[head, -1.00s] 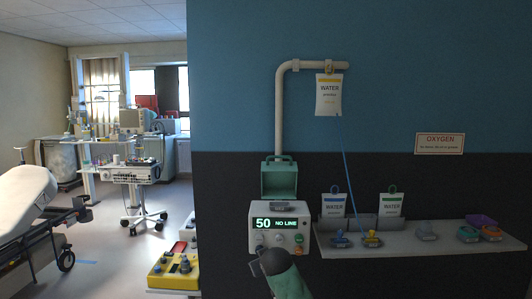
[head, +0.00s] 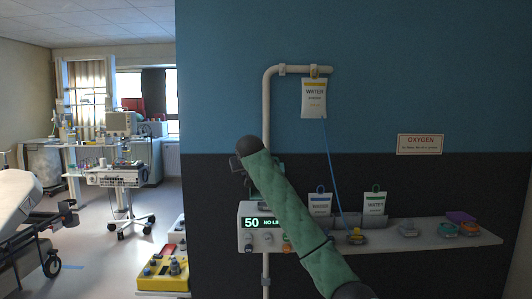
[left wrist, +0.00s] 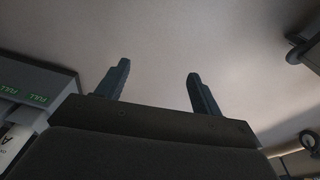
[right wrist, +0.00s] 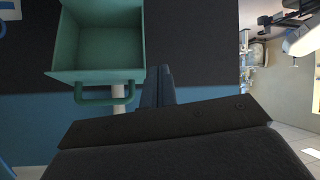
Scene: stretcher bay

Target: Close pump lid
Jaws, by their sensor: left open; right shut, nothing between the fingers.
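The pump (head: 246,240) is a pale box with a lit display reading 50, under the pole. My right arm covers part of it. Its teal lid is mostly hidden behind that arm in the head view. In the right wrist view the lid (right wrist: 100,45) stands open, a hollow box with a loop handle (right wrist: 110,96). My right gripper (right wrist: 159,72) is shut and empty, beside the lid's edge at the right of the handle; I cannot tell if they touch. My left gripper (left wrist: 158,72) is open and empty in the left wrist view, away from the pump.
Two more bags (head: 319,204) and several coloured clips are on the shelf. A yellow control box (head: 163,268) is at lower left.

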